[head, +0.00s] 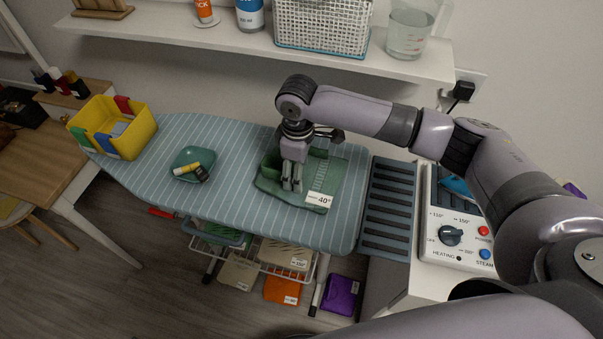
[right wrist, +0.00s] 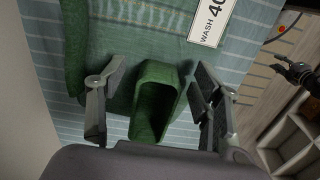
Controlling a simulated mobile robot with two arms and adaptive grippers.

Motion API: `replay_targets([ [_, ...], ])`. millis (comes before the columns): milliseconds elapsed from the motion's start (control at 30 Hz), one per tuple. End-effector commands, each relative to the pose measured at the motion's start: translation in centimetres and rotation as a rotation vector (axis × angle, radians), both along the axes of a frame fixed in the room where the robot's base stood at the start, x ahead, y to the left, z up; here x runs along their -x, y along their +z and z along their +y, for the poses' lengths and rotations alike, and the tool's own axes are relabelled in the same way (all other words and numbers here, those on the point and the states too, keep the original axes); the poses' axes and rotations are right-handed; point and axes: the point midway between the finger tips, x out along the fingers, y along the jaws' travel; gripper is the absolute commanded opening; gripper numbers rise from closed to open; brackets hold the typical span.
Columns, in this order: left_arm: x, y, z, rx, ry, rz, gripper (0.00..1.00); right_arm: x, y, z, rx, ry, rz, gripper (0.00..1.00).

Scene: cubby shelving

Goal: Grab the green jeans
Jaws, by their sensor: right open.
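The green jeans (head: 328,176) lie folded on the right part of the striped ironing board, with a white tag marked 40. My right gripper (head: 292,186) points down over their left part. In the right wrist view the right gripper (right wrist: 158,108) is open, its fingers on either side of a raised green loop (right wrist: 156,100) of the jeans. The fingers do not close on it. The jeans' fabric and white wash label (right wrist: 211,22) also show there. I cannot tell whether the fingertips touch the cloth.
A steam control panel (head: 455,235) and dark slatted rest (head: 388,212) stand at right. A white shelf (head: 240,42) runs above. Folded clothes lie below the board.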

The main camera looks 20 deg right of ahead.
Motion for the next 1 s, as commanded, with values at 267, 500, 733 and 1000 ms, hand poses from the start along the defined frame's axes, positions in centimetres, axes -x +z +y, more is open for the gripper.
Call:
replay_targets([
  [267, 0.13, -0.04, 0.03, 0.000, 0.000, 0.002, 0.29, 0.00, 0.04, 0.02, 0.000, 0.001, 0.000, 0.46],
  [500, 0.23, -0.04, 0.03, -0.001, -0.001, 0.004, 0.29, -0.01, 0.06, 0.02, 0.000, 0.001, 0.000, 0.30],
  [733, 0.29, -0.05, 0.03, -0.001, -0.001, 0.005, 0.29, -0.02, 0.07, 0.01, 0.001, 0.000, -0.001, 0.15],
  [1000, 0.32, -0.05, 0.02, 0.000, -0.002, 0.005, 0.29, -0.03, 0.08, 0.01, 0.000, 0.000, -0.001, 0.00],
])
